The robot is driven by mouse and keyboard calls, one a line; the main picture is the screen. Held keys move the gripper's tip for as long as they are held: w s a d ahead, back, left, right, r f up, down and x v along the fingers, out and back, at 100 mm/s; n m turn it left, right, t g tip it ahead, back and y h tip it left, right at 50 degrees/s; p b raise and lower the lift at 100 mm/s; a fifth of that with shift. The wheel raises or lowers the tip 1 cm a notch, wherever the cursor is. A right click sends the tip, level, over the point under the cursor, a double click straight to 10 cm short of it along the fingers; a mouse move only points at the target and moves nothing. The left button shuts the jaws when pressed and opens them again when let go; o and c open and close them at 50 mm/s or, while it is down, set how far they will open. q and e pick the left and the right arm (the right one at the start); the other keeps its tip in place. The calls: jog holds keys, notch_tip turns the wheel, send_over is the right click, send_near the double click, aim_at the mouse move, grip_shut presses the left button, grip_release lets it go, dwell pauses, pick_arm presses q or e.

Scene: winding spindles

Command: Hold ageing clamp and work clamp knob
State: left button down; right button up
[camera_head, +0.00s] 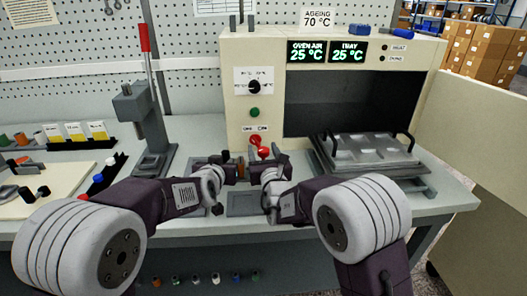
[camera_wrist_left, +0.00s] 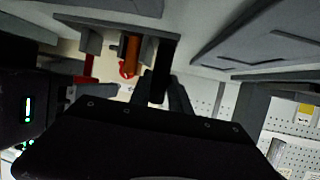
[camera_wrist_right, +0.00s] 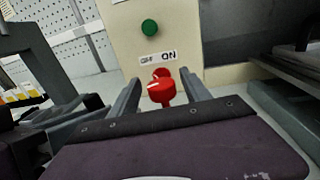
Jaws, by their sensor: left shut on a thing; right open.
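The ageing clamp (camera_wrist_left: 131,50) shows as a grey frame with an orange-brown cylinder in the left wrist view; in the head view its cylinder (camera_head: 240,168) sits between my grippers. My left gripper (camera_head: 226,162) is shut on a dark part of the clamp. The red clamp knob (camera_wrist_right: 162,93) stands between the two spread fingers of my right gripper (camera_wrist_right: 162,84), with a visible gap on each side. The knob also shows in the head view (camera_head: 263,152). Much of the clamp is hidden by my grippers.
The oven (camera_head: 253,79) stands behind, with a red OFF/ON switch (camera_head: 255,140) and a green button (camera_head: 254,112). A tray with dark handles (camera_head: 368,150) sits at its opening. A grey press with a red lever (camera_head: 145,105) stands left.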

grip_shut()
jog(key=shift+m+h, duration=1)
jog(key=shift+h, duration=0.5)
jog(key=shift+m+h, duration=0.5)
jog(key=shift+h, duration=0.3)
jog(key=shift+d, duration=0.1)
grip_release()
jog(key=s, duration=0.4)
jog(key=s+a, duration=0.1)
jog(key=s, duration=0.3)
jog(key=s+a, duration=0.1)
jog(key=s, duration=0.3)
